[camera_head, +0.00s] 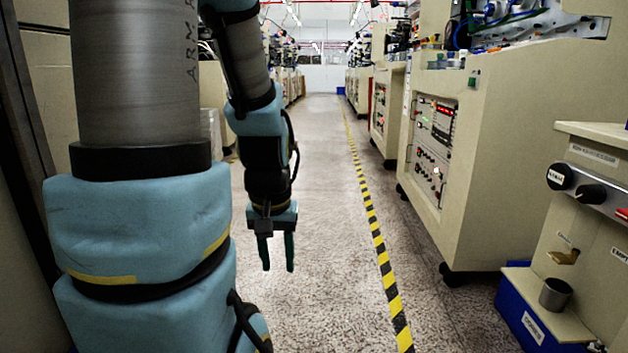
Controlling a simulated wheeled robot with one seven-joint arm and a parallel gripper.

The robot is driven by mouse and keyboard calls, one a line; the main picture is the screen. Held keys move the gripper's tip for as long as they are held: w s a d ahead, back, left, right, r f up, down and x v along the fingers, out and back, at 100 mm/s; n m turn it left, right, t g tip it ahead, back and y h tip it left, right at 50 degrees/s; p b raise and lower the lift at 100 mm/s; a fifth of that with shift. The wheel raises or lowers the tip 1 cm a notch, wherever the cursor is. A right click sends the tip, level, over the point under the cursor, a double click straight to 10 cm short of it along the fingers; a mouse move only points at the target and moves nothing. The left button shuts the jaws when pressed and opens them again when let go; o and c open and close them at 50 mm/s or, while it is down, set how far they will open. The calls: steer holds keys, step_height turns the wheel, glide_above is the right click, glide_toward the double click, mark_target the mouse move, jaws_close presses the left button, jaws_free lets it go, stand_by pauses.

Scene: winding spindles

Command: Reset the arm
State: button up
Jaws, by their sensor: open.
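My gripper (276,252) hangs from the end of my arm, left of the picture's middle. Its two dark fingers point down and stand apart, with nothing between them. My arm is bent, with its forearm hanging down over the aisle floor. The gripper touches nothing that I can see. The upper part of my arm fills much of the left side.
Beige machines (540,110) line the right side, with a panel of lights (434,135). At the lower right are a nearer machine (590,240), a metal cup (555,293) and a blue bin (520,315). A yellow-black floor stripe (375,225) runs along the clear aisle.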

step_height(320, 180, up, 37)
steer(key=p, duration=3.5)
steer(key=shift+w, duration=0.15)
